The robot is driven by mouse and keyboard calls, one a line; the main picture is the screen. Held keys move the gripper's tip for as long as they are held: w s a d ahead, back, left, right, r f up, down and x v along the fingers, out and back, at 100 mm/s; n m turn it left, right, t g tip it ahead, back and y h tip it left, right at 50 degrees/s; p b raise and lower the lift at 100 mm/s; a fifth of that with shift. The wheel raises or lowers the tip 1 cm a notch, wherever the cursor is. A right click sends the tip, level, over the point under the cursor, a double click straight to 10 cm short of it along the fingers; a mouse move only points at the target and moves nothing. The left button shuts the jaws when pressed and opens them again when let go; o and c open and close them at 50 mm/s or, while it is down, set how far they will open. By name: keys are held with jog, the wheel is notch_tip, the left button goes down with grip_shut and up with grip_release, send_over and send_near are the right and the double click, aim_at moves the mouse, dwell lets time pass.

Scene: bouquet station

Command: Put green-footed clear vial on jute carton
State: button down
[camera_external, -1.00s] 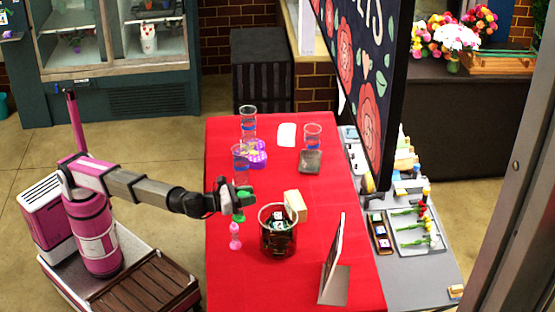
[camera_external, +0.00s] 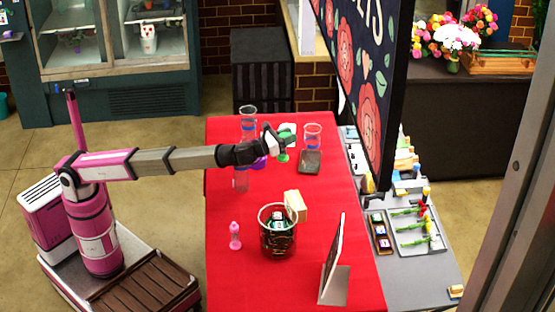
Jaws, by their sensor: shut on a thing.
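My gripper (camera_external: 284,141) is shut on the green-footed clear vial (camera_external: 283,156), above the back part of the red table. The vial's green foot hangs below the jaws and a green part shows above them; the jaws hide its middle. A cream-tan block-like box (camera_external: 296,205) stands behind the glass jar, nearer the front. A flat grey-brown box (camera_external: 310,163) lies just right of my gripper. I cannot tell surely which of these is the jute carton.
Clear tubes with blue bands stand at the back left (camera_external: 248,118), below my wrist (camera_external: 241,180) and at the back right (camera_external: 313,136). A filled glass jar (camera_external: 278,240), a pink vial (camera_external: 235,236) and a leaning sign (camera_external: 333,265) stand nearer the front. The table's middle is clear.

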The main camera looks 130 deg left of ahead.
jog(key=s+a+f, duration=0.3)
jog(key=a+f, duration=0.2)
jog(key=w+d+f, duration=0.6)
jog(key=w+f, duration=0.3)
jog(key=f, duration=0.2)
jog(key=shift+w+g+y, duration=0.3)
jog(key=shift+w, duration=0.05)
jog(key=shift+f, duration=0.15)
jog(key=c, duration=0.8)
grip_release()
jog(key=v, duration=1.1)
jog(key=shift+s+d, duration=0.25)
jog(key=shift+d, duration=0.1)
